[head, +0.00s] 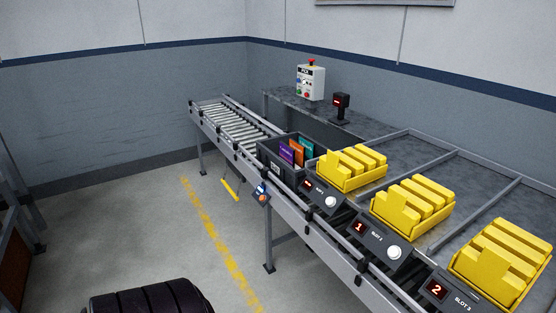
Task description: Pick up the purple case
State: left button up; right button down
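The purple case (286,153) stands on edge in a dark grey tote (266,160) on the roller conveyor. Its upper part shows above the tote's rim, and its lower part is hidden by the tote wall. An orange case (297,153) and a teal or green case (307,149) stand close beside it to the right, in the same tote. Neither of my grippers is in view.
The roller conveyor (229,122) runs from the back toward the lower right. Yellow bins with yellow blocks (411,206) line its right side behind slot panels (379,241). A control box (310,80) and black scanner-like device (341,104) stand behind. Floor left is open.

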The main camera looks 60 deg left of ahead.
aim_at(287, 154)
jog(key=u, duration=1.75)
jog(key=i+z, duration=0.1)
jog(key=z, duration=0.35)
jog(key=i+j+z, duration=0.35)
jog(key=j, duration=0.3)
jog(key=i+j+z, duration=0.3)
jog(key=j, duration=0.45)
jog(key=i, duration=0.1)
